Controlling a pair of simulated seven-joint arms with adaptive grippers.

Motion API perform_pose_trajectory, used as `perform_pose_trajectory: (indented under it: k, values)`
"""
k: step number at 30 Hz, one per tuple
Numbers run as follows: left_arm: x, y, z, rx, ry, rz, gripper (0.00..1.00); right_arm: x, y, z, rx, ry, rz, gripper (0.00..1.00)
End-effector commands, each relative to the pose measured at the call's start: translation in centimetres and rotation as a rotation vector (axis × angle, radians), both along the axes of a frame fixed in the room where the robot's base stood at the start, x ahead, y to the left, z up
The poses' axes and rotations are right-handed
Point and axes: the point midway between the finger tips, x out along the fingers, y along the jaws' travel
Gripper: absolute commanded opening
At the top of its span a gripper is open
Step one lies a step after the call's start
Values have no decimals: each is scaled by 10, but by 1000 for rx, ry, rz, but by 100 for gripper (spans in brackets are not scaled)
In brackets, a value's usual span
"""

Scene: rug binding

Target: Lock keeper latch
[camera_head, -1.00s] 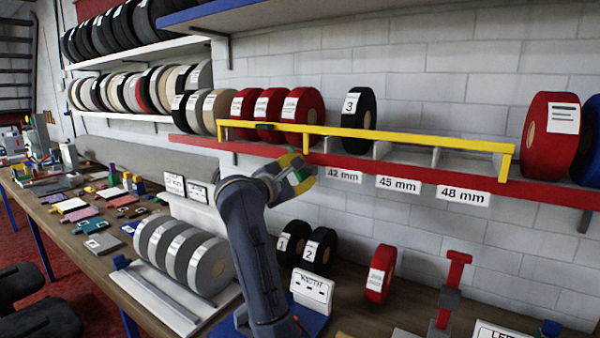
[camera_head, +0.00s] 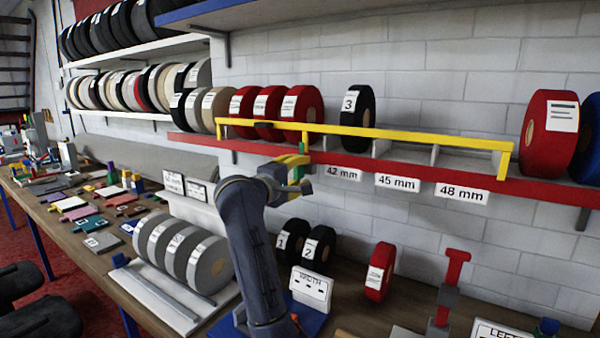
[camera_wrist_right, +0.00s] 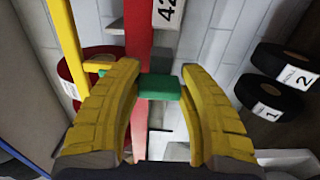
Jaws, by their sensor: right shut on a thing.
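The yellow keeper bar (camera_head: 400,134) runs along the front of the red-edged shelf (camera_head: 420,164), with a yellow post (camera_head: 304,137) near its middle. A small green latch piece (camera_head: 303,149) is by the foot of that post. My right gripper (camera_head: 299,160) is at the shelf's front edge there. In the right wrist view the green latch piece (camera_wrist_right: 160,87) is held between the fingertips of my right gripper (camera_wrist_right: 158,88), in front of the red shelf edge. The exact seating of the latch is hidden. My left gripper is out of view.
Red rolls (camera_head: 300,104) and a black roll marked 3 (camera_head: 356,112) stand on the shelf behind the bar. Black rolls (camera_head: 317,248), a red roll (camera_head: 380,272) and grey rolls (camera_head: 208,263) are on the bench below. The 45 mm and 48 mm bays are empty.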

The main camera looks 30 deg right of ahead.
Motion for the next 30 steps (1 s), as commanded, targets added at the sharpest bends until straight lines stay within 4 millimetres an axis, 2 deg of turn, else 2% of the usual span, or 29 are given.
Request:
perform_pose_trajectory:
  k: [14,15,21,30]
  values:
    - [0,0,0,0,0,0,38,0,-1,1,5,-15,-2,11]
    - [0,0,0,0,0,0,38,-1,-1,1,5,-15,-2,42]
    - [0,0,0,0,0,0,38,0,0,1,6,-14,-1,65]
    - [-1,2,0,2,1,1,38,-1,2,0,6,-13,1,65]
